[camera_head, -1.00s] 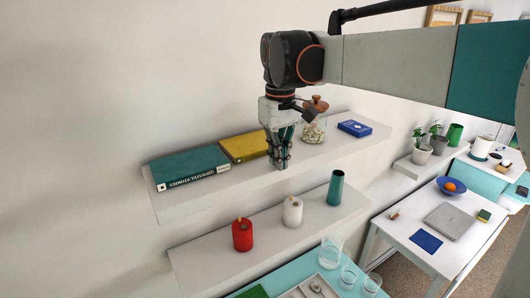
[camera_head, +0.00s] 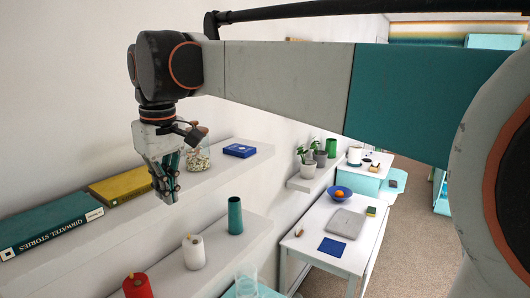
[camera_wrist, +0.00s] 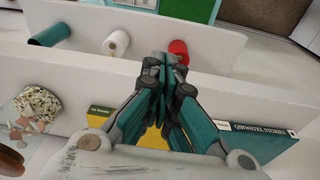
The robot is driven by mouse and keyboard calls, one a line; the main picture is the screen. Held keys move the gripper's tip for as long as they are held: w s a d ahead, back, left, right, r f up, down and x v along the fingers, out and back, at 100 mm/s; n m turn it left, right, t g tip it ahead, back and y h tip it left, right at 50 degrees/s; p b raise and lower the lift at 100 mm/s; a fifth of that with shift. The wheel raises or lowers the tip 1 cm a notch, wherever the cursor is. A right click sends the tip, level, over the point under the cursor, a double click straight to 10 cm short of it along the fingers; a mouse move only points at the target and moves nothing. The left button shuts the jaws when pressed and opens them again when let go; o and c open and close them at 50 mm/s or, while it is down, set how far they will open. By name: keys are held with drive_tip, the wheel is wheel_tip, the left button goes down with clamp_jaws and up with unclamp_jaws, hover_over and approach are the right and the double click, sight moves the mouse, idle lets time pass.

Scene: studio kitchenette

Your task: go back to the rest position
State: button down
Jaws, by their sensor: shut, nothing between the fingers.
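My gripper (camera_head: 170,196) is shut and empty, pointing down in front of the upper wall shelf (camera_head: 92,240). It also shows in the wrist view (camera_wrist: 166,68), its fingertips together. In the head view it stands just right of the yellow book (camera_head: 120,187) and covers part of the shelf. A teal book (camera_head: 45,226) lies left of the yellow one. A glass jar (camera_head: 198,158) with pale contents stands behind the gripper to the right. My arm stretches from the gripper across the top of the head view.
A lower shelf (camera_head: 222,256) holds a red roll (camera_head: 137,287), a white roll (camera_head: 194,252) and a teal cup (camera_head: 235,215). A blue box (camera_head: 240,150) lies at the upper shelf's far end. A white table (camera_head: 315,219) with a laptop (camera_head: 345,222) stands at the right.

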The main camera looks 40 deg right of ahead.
drive_tip(key=s+f+m+t+b, duration=0.1)
drive_tip(key=s+f+b, duration=0.4)
drive_tip(key=f, duration=0.9)
drive_tip(key=s+d+f+m+t+b, duration=0.1)
drive_tip(key=s+f+t+b, duration=0.2)
drive_tip(key=s+f+b, duration=0.3)
drive_tip(key=s+d+f+m+t+b, duration=0.1)
drive_tip(key=s+f+b, duration=0.4)
drive_tip(key=f+b, duration=0.8)
wheel_tip(320, 180, down, 12)
drive_tip(key=shift+s+r+t, duration=0.25)
drive_tip(key=shift+t, duration=0.15)
